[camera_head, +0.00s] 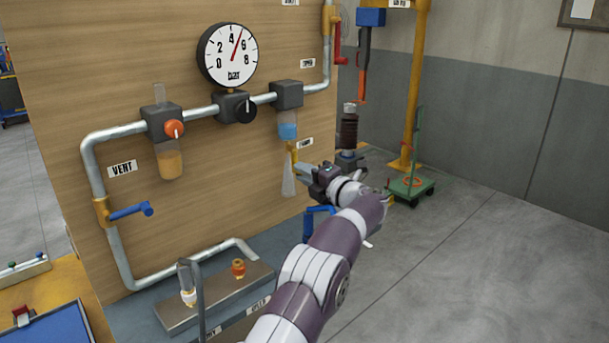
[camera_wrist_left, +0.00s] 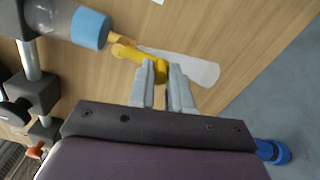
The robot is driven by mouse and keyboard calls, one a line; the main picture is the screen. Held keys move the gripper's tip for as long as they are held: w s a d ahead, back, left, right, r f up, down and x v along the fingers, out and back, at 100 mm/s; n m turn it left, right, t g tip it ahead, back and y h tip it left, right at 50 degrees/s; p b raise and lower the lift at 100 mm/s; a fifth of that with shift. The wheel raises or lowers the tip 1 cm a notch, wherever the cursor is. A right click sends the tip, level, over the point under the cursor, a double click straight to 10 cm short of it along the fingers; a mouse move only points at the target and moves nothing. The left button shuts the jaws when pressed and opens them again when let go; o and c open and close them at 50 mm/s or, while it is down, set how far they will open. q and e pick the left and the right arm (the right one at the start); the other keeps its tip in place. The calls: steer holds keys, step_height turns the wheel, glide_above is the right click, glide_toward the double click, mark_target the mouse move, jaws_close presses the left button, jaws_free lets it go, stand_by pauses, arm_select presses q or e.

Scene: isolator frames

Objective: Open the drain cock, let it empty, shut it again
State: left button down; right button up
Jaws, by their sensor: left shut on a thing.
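The clear bowl (camera_head: 288,126) with blue liquid hangs under a dark block on the pipe; it also shows in the left wrist view (camera_wrist_left: 88,28). The yellow drain cock (camera_head: 292,152) sits below it, its lever (camera_wrist_left: 142,57) sticking out sideways. My left gripper (camera_head: 308,172) is shut on the lever's end, with a finger on either side in the left wrist view (camera_wrist_left: 164,80). A pale translucent cone (camera_head: 288,178) widens downward from the cock, also in the left wrist view (camera_wrist_left: 190,67); it looks like outflow. My right gripper is not in view.
The gauge (camera_head: 228,55) needle stands near 5. An orange knob (camera_head: 174,129), a black knob (camera_head: 246,110) and a blue-handled valve (camera_head: 131,211) are on the pipework left of the bowl. A metal tray (camera_head: 215,300) lies below. Open floor is at right.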

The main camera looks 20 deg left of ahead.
arm_select(q)
steer(key=shift+f, duration=0.1)
steer(key=c, duration=1.1)
jaws_free()
steer(key=shift+o, duration=0.2)
steer(key=b+v, duration=0.1)
steer(key=v, duration=1.1)
steer(key=shift+d, duration=0.35)
steer(key=shift+s, duration=0.1)
